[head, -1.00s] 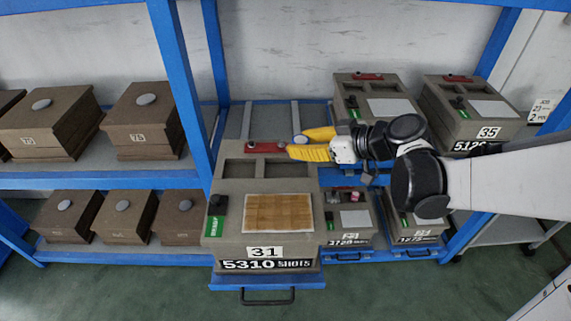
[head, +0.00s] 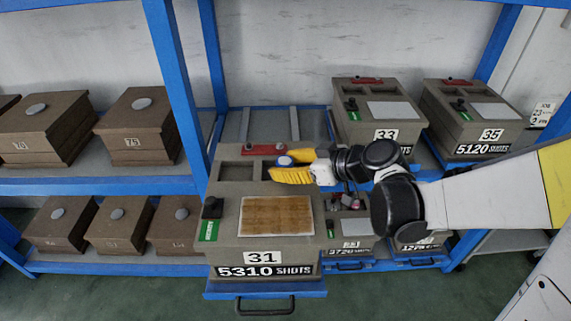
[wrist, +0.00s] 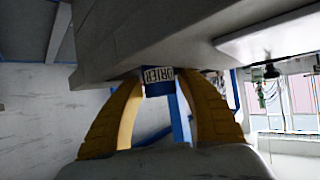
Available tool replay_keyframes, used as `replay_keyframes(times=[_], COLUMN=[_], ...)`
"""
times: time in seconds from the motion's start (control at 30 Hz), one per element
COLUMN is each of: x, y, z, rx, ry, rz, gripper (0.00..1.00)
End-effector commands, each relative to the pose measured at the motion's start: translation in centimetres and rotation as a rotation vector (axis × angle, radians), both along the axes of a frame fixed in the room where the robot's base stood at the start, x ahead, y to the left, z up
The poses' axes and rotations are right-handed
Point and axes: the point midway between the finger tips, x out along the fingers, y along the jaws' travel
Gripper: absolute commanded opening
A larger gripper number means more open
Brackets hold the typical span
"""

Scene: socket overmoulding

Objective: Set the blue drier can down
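The blue drier can (head: 284,160) shows as a small pale-and-blue top between my yellow fingers in the head view. In the wrist view the can (wrist: 158,88) sits between the two fingertips, its white band reading "DRIER". My gripper (head: 283,165) is closed around the can, over the right recess at the back of the top of the brown box marked 31 (head: 228,225). The fingers hide most of the can and that recess. I cannot tell whether the can's base touches the box.
The left recess (head: 236,171) of box 31 is empty. A red block (head: 236,153) lies behind the recesses, and a wooden panel (head: 276,215) and black knob (head: 212,207) are in front. Boxes 33 (head: 350,125) and 35 (head: 462,128) stand on the blue rack to the right.

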Motion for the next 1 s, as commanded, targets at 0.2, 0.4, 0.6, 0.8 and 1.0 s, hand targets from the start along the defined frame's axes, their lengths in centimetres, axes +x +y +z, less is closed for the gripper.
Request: replay_keyframes(times=[0.2, 0.4, 0.6, 0.8, 1.0], x=[0.0, -0.7, -3.2, -5.4, -6.7], y=[0.0, -1.1, -4.2, -7.0, -8.1], z=[0.1, 1.2, 3.5, 5.3, 6.0], rx=[0.000, 0.001, 0.000, -0.001, -0.004], ry=[0.000, 0.001, 0.001, 0.001, 0.014], rz=[0.000, -0.004, -0.007, -0.004, -0.009], gripper=[0.55, 0.55, 0.55, 0.55, 0.55])
